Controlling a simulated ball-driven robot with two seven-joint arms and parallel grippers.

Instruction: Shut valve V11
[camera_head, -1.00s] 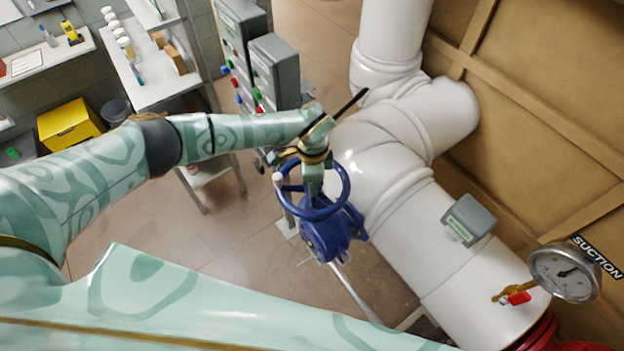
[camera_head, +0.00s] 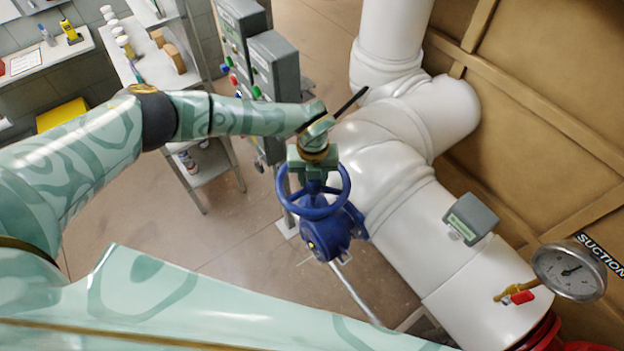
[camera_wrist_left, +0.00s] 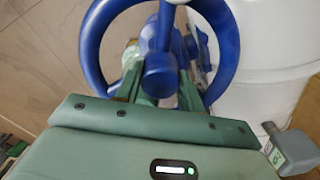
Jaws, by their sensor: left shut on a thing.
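A blue valve with a round blue handwheel (camera_head: 318,213) stands beside the white pipe; I can read no V11 tag on it. My left gripper (camera_head: 312,174) reaches down onto the wheel from above and is shut on it. In the left wrist view the wheel rim (camera_wrist_left: 92,45) curves around the fingers (camera_wrist_left: 160,88), and a blue round-ended part (camera_wrist_left: 160,72) sits between them. Which part of the wheel is pinched is not clear. The blue valve body (camera_head: 330,236) is below the wheel. My right gripper is not in view.
A thick white pipe (camera_head: 395,200) runs close on the right, with a grey box (camera_head: 470,218), a gauge (camera_head: 570,270) and a small red-handled valve (camera_head: 520,296). Grey control boxes (camera_head: 275,65) and a shelf (camera_head: 205,165) stand behind. Floor (camera_head: 220,240) left of the valve is clear.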

